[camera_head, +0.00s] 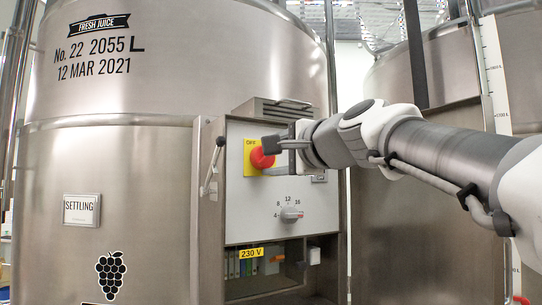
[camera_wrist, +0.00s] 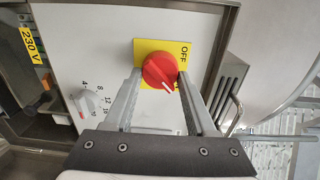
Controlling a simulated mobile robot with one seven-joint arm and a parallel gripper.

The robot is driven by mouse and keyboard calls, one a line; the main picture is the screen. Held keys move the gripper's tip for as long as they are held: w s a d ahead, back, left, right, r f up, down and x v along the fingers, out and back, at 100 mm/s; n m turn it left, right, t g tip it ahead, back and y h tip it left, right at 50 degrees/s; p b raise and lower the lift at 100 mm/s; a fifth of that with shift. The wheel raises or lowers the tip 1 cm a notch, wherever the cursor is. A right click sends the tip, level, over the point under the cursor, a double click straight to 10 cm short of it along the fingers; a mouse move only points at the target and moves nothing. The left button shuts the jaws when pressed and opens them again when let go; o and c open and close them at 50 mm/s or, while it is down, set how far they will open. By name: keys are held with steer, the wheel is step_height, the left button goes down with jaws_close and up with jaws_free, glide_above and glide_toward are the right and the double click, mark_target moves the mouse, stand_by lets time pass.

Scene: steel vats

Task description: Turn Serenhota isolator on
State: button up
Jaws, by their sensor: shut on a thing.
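The isolator is a red rotary knob (camera_head: 261,158) on a yellow plate (camera_head: 250,146), mounted on the pale panel of a control box. In the wrist view, the red knob (camera_wrist: 159,70) sits between the two fingers of my gripper (camera_wrist: 160,77), which is shut on it. A white pointer mark on the knob points toward the lower right of that picture. The plate reads OFF at its upper right. Another label lower on the plate is mostly hidden by the right finger. In the head view, my gripper (camera_head: 272,146) reaches the knob from the right and partly covers the plate.
A grey dial (camera_head: 291,214) with numbers sits below the knob. An open bay with a 230 V label (camera_head: 251,253) is under the panel. A vented housing (camera_head: 272,111) juts out above. A handle (camera_head: 212,167) is at the box's left. Steel vats (camera_head: 110,170) stand around.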

steer(key=o, duration=1.4)
steer(key=shift+c, duration=0.2)
steer(key=b+v, duration=0.4)
steer(key=v, duration=1.3)
steer(key=shift+s+d, duration=0.15)
steer(key=shift+d, duration=0.05)
steer(key=shift+f, duration=0.1)
